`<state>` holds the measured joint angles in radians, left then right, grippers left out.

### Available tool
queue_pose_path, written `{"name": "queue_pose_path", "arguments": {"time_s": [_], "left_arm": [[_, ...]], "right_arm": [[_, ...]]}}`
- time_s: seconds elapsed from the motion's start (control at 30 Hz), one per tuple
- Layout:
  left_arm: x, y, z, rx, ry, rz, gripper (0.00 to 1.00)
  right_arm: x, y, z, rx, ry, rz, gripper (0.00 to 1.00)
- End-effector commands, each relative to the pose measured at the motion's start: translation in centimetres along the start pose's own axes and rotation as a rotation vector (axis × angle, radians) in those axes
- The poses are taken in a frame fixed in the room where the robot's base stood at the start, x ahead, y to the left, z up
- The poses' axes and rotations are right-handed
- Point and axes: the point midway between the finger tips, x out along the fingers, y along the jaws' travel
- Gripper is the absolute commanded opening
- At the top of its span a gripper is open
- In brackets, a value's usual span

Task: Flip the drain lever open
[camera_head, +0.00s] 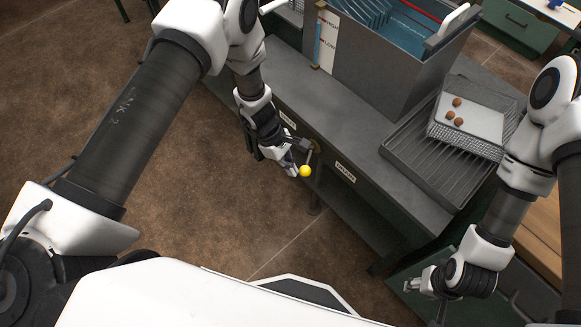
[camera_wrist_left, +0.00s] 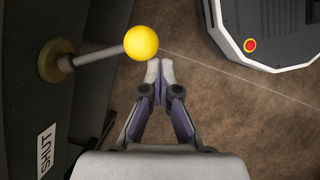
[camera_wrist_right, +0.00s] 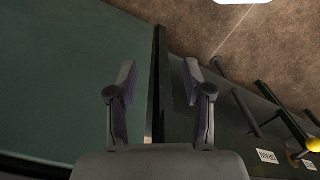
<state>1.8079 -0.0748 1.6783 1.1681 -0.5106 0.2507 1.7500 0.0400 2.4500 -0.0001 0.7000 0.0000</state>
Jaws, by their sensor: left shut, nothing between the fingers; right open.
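The drain lever is a thin grey rod (camera_wrist_left: 97,54) with a yellow ball knob (camera_head: 305,171) on its end. It sticks out from the dark front of the bench; the knob also shows in the left wrist view (camera_wrist_left: 141,42). My left gripper (camera_head: 291,168) is shut and empty beside the knob. In the left wrist view its fingertips (camera_wrist_left: 160,72) are just below and right of the knob; I cannot tell whether they touch it. My right gripper (camera_head: 412,287) is open and empty, well away from the lever, and in its wrist view (camera_wrist_right: 160,75) nothing is between its fingers.
A SHUT label (camera_wrist_left: 46,150) and a DRAIN label (camera_head: 345,172) are on the bench front. A grey tank (camera_head: 375,75) with blue inside stands on the bench. A wire basket (camera_head: 465,140) with several brown balls sits on a ribbed tray (camera_head: 425,175). Floor before the lever is clear.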

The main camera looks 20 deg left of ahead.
Motion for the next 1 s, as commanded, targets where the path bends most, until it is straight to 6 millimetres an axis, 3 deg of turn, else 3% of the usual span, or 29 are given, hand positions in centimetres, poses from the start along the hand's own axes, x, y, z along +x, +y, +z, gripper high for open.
{"name": "queue_pose_path", "arguments": {"time_s": [0.5, 0.9, 1.0], "left_arm": [[-0.3, -0.2, 0.4, 0.002, -0.008, -0.007, 0.0], [-8.0, -0.8, 0.9, 0.002, -0.006, -0.003, 0.0], [-9.2, -1.0, 0.9, 0.003, -0.005, -0.004, 0.0]], "right_arm": [[-0.4, 0.0, 0.0, 0.0, 0.0, 0.0, 0.5], [-6.0, 0.0, 0.0, 0.0, 0.0, 0.0, 0.5], [-6.8, -0.1, 0.0, 0.0, 0.0, 0.0, 0.5]]}}
